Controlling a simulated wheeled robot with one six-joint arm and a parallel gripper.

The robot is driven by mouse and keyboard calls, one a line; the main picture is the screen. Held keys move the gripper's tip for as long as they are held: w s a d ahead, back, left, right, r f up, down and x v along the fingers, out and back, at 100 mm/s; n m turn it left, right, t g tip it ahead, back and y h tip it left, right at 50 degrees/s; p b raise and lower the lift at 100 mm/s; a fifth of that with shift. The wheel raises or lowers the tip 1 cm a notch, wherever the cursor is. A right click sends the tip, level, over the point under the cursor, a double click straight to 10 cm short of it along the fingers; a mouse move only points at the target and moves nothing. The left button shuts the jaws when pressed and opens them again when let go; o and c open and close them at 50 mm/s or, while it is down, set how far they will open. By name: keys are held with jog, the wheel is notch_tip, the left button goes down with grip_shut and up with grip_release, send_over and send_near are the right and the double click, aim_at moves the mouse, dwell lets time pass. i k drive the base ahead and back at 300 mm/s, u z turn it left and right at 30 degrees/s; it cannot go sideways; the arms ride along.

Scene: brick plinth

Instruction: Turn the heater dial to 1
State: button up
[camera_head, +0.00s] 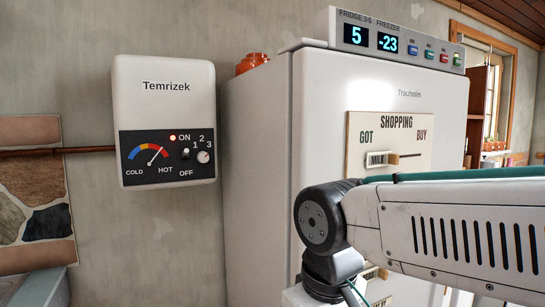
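The white heater (165,105), labelled Temrizek, hangs on the wall at the left. Its dark lower panel holds a small round light-coloured dial (204,157), with 1, 2 and 3 printed around its top. The dial's mark is too small to tell which number it points at. An ON/OFF toggle switch (186,154) sits just left of the dial, below a lit indicator lamp (173,138). The gauge (149,155) has its needle tilted right of the middle, towards HOT. My gripper is not in view; only my arm shows at the lower right, apart from the heater.
A white fridge (257,150) stands right of the heater, partly behind my arm. It bears a display panel (395,42) on top and a shopping board (388,150) on its front. A pipe (60,152) meets the heater's left side. The space before the heater is clear.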

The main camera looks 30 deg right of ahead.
aim_at(203, 157)
jog(key=z, duration=1)
jog(key=k, duration=0.65)
jog(key=u, duration=0.75)
jog(key=i, duration=1.05)
